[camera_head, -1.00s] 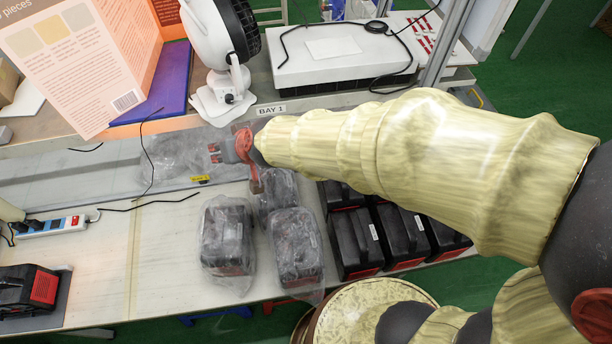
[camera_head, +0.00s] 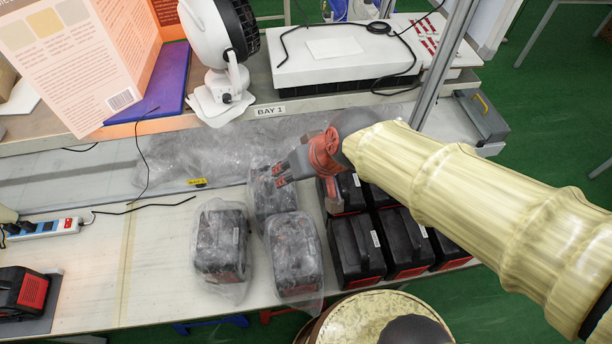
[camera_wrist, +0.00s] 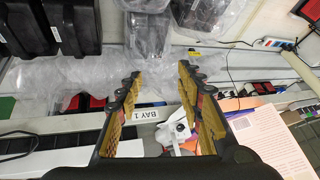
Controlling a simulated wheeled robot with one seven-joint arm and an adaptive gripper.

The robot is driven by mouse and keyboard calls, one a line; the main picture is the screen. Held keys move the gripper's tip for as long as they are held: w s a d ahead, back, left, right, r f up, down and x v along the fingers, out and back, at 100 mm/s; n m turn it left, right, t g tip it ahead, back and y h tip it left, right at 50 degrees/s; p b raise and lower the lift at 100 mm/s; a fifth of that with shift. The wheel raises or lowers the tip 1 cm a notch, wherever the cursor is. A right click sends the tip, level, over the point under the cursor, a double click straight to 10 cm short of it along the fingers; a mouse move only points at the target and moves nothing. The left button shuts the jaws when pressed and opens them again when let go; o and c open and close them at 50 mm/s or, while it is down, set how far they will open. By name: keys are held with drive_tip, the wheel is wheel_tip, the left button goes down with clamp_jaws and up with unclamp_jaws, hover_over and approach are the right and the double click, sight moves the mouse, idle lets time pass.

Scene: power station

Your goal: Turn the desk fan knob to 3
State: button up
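In the wrist view the fan base (camera_wrist: 171,139) and knob (camera_wrist: 181,127) show beyond the fingers, low in the picture. My gripper (camera_head: 277,176) is over the lower bench, in front of and right of the fan, apart from it. In the wrist view its fingers (camera_wrist: 157,84) are apart with nothing between them.
Plastic-wrapped black batteries (camera_head: 221,241) and several bare black ones (camera_head: 356,250) stand on the bench below my gripper. A BAY 1 label (camera_head: 270,111) is on the shelf edge. An orange board (camera_head: 85,60) stands left of the fan, a white box (camera_head: 340,55) right. A metal post (camera_head: 443,65) rises further right.

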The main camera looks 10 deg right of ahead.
drive_tip(key=shift+s+d, duration=0.25)
drive_tip(key=shift+d, duration=0.3)
drive_tip(key=shift+s+d, duration=0.25)
drive_tip(key=shift+d, duration=0.25)
drive_tip(key=shift+f, duration=0.1)
drive_tip(key=s+d+m+h+b, duration=0.1)
drive_tip(key=s+d+b, duration=0.1)
drive_tip(key=s+d, duration=0.2)
drive_tip(key=s+d+m+h+b, duration=0.2)
drive_tip(key=s+d+b, duration=0.1)
drive_tip(key=d, duration=0.8)
drive_tip(key=shift+s+f+t+h, duration=0.3)
drive_tip(key=shift+s, duration=0.45)
